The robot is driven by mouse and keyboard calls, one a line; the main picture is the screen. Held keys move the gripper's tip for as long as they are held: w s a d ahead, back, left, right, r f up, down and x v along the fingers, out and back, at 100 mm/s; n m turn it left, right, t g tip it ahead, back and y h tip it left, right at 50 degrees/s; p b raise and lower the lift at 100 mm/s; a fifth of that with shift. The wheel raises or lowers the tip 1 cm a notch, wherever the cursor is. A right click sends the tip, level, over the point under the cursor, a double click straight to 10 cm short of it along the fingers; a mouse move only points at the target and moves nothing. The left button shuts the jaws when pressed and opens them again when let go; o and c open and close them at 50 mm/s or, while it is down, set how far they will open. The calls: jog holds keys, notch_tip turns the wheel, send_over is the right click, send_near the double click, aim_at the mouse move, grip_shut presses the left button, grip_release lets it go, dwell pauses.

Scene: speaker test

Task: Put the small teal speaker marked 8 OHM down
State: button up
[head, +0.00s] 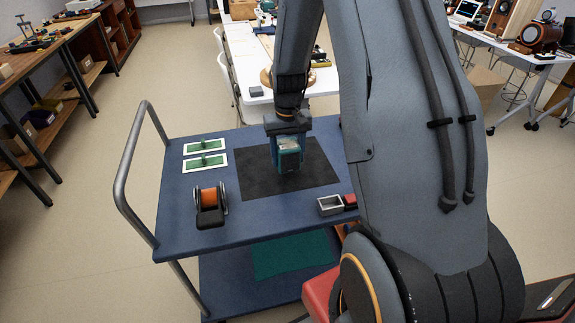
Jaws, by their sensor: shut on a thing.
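The small teal speaker (289,161) is in my gripper (287,141), which is shut on it. My gripper points down over the dark mat (253,187) on the blue cart's top shelf (180,236). The speaker is upright, over the back middle of the mat. I cannot tell whether its underside touches the mat. The 8 OHM mark is too small to read.
An orange spool on a black holder (209,214) stands at the front left of the shelf. Green-and-white cards (205,162) lie behind it. A small metal tray (330,205) is at the front right. A cart handle (122,165) rises on the left.

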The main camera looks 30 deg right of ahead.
aim_at(288, 145)
jog(key=shift+f+p, duration=0.45)
jog(key=shift+f, duration=1.7)
jog(key=shift+f, duration=0.15)
jog(key=o, duration=1.5)
notch_tip(288, 145, up, 12)
jog(key=shift+f+b, duration=0.1)
jog(key=shift+b, duration=1.15)
jog(key=s+a+r+n, duration=0.1)
jog(key=s+a, duration=0.4)
jog(key=s, duration=0.4)
jog(key=s+a+r+n, duration=0.1)
jog(key=s+a, duration=0.5)
jog(key=s, duration=0.3)
jog(key=shift+s+a+r+t, duration=0.2)
jog(key=shift+s+r+t, duration=0.1)
jog(key=shift+s+r, duration=0.1)
